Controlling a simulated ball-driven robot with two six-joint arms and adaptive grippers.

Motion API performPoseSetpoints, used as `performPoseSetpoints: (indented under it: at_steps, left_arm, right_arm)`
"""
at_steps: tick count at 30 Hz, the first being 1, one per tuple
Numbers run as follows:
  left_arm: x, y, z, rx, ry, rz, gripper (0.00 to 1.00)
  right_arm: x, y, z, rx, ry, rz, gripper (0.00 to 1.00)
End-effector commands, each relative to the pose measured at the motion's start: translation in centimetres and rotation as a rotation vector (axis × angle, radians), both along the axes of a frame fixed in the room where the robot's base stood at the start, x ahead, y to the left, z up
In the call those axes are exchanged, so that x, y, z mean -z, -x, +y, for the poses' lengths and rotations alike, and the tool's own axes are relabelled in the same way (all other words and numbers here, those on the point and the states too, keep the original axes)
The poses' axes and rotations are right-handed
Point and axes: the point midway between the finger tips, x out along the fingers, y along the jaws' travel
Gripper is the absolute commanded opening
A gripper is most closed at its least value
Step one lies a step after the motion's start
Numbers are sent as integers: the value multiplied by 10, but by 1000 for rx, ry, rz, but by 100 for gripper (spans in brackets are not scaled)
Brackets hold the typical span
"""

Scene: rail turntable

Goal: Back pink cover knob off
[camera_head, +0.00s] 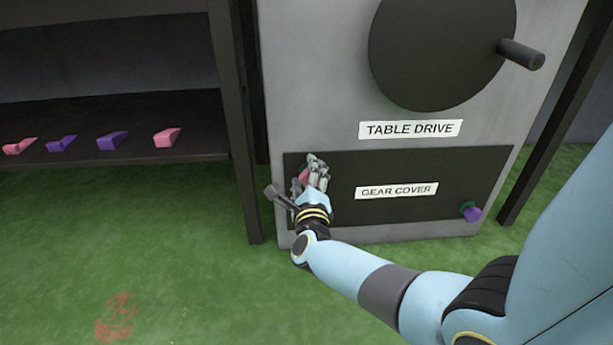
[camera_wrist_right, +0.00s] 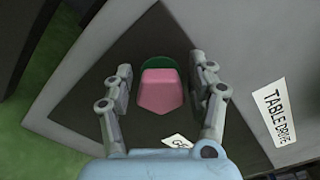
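The pink cover knob (camera_wrist_right: 158,90) sits on the dark gear cover panel (camera_head: 400,165), with a green piece (camera_wrist_right: 158,64) behind it. In the head view the pink knob (camera_head: 304,175) shows only in part behind my right gripper (camera_head: 314,172). In the right wrist view my right gripper (camera_wrist_right: 160,88) is open, with one finger on each side of the knob and a gap between each finger and the knob. My left gripper is not in view.
A purple knob (camera_head: 472,214) is on the cover's lower right. A black disc with a handle (camera_head: 521,54) is above the TABLE DRIVE label (camera_head: 410,129). A dark shelf (camera_head: 70,165) at left holds several pink and purple pieces. Dark posts flank the grey housing.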

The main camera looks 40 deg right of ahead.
Motion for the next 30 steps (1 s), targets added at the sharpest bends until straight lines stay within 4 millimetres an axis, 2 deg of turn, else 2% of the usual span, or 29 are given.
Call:
performPoseSetpoints:
  at_steps: [2, 9, 22, 30]
  left_arm:
    - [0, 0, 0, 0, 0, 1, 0]
    - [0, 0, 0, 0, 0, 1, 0]
    - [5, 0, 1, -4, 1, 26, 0]
    - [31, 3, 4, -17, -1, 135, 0]
  right_arm:
    - [0, 0, 0, 0, 0, 0, 44]
    - [1, 0, 0, 0, -1, 2, 13]
    - [2, 0, 2, -2, 77, 52, 12]
    - [4, -1, 3, -4, 258, 165, 12]
